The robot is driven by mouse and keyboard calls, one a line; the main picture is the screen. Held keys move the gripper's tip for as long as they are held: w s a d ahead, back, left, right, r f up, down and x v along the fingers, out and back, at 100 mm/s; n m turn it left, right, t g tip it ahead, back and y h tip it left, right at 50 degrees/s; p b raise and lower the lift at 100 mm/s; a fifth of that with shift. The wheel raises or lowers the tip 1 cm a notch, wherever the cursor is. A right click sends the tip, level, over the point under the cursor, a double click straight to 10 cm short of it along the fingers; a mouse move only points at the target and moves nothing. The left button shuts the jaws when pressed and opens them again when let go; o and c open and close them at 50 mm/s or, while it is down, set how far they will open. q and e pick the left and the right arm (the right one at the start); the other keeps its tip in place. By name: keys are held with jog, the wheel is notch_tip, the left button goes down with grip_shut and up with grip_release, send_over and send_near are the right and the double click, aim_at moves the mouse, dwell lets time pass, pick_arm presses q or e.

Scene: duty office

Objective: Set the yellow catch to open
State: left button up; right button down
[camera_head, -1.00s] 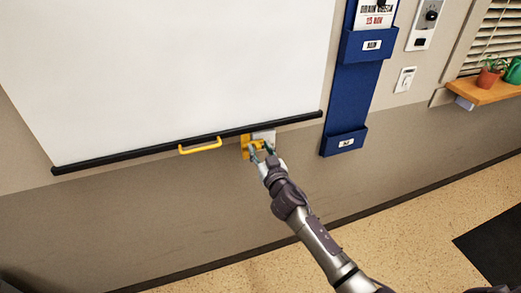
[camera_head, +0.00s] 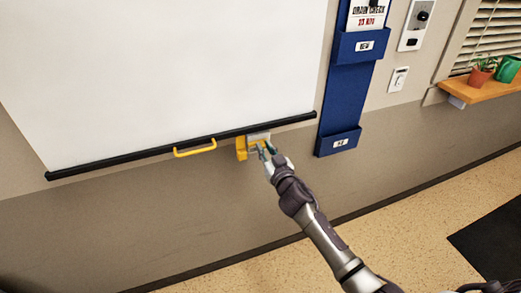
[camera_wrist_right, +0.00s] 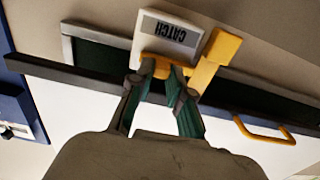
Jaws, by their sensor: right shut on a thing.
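The yellow catch (camera_head: 241,149) is mounted under the bottom rail of the white board, beside a pale plate (camera_head: 258,137). There the yellow catch shows as a block (camera_wrist_right: 214,62) on the right, with a yellow bar (camera_wrist_right: 160,59) running to the fingertips. My right gripper (camera_head: 263,150) is shut on this yellow bar; its fingertips (camera_wrist_right: 160,75) partly hide it. My left gripper is out of view.
The white board (camera_head: 165,75) has a black bottom rail (camera_head: 110,162) with a yellow handle (camera_head: 195,148) left of the catch. A blue wall holder (camera_head: 340,110) hangs to the right. The floor below is clear.

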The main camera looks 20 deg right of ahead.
jog(key=shift+d, duration=0.2)
jog(key=c, duration=1.1)
grip_release()
jog(key=shift+d, duration=0.15)
jog(key=shift+s, duration=0.35)
jog(key=s, duration=1.1)
jog(key=shift+s+d, duration=0.2)
